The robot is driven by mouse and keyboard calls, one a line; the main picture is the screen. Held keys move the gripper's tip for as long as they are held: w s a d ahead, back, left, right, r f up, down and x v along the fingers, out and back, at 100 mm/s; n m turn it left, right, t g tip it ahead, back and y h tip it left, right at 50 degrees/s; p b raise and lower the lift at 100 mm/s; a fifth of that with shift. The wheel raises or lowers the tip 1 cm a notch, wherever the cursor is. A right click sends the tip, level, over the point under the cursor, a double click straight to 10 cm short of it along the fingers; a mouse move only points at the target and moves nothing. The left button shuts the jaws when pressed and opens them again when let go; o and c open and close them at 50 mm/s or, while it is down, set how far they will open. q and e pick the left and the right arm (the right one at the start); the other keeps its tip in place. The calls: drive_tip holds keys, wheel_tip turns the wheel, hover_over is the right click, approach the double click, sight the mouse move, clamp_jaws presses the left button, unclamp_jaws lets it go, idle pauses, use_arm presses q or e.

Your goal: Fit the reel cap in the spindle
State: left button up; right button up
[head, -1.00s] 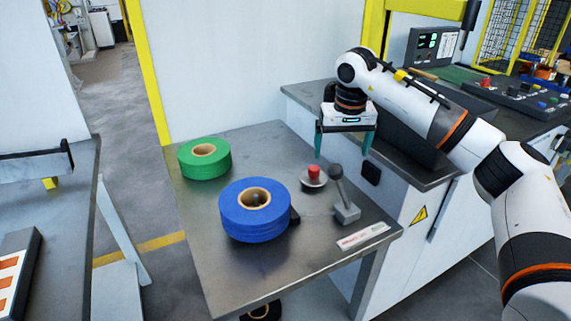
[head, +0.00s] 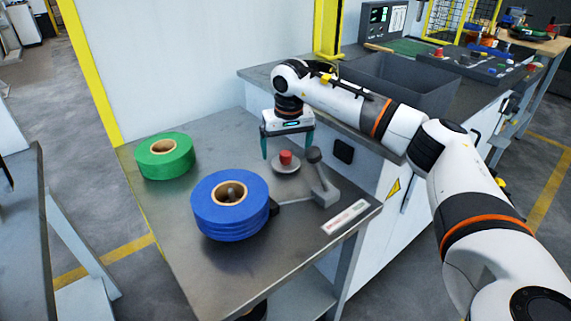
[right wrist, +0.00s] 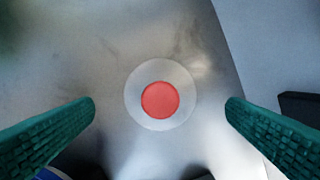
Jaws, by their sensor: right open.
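The reel cap, a pale round disc with a red knob (head: 286,160), lies on the metal table behind and right of the blue reel (head: 232,215). The blue reel sits on the spindle, whose grey post (head: 232,192) shows inside the cardboard core. My right gripper (head: 287,147) is open above the cap, fingers pointing down on either side of the knob. In the right wrist view the cap (right wrist: 160,97) lies between the two green fingers, not touched, a little above the line of the fingertips. My left gripper is not in view.
A green reel (head: 164,156) stands at the table's back left. A grey lever (head: 321,178) stands close right of the cap, near a label plate (head: 345,217). A dark bin (head: 405,85) stands on the bench behind my right arm. The table's front left is clear.

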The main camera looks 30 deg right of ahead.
sight(286, 153)
drive_tip(key=f, duration=0.1)
drive_tip(key=w+f, duration=0.1)
drive_tip(key=f, duration=0.1)
drive_tip(key=shift+d+f, duration=0.2)
drive_tip(key=shift+f, duration=0.05)
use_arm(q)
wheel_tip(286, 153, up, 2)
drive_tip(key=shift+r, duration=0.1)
use_arm(e)
drive_tip(key=shift+c, duration=0.3)
